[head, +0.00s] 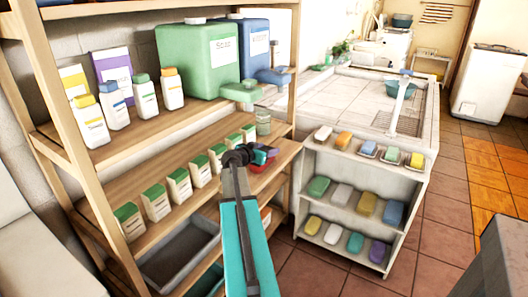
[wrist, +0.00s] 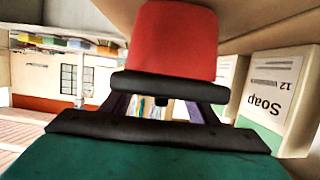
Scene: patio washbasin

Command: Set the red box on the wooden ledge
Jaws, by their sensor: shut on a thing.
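A red box (wrist: 178,42) with rounded edges is at my gripper (wrist: 168,88) in the wrist view, held between the dark fingers. In the head view, my gripper (head: 250,155) is at the right end of the middle wooden shelf (head: 150,168), which looks like the wooden ledge. There, small red and teal patches show by the fingers, and the red box is mostly hidden. I cannot tell whether the box touches the shelf.
White-and-green soap cartons (head: 157,202) stand in a row along the shelf; one carton (wrist: 272,88) is close beside the red box. Large green (head: 198,60) and blue jugs are above. A grey rack (head: 297,205) of soap bars stands to the right. Tiled floor is clear further right.

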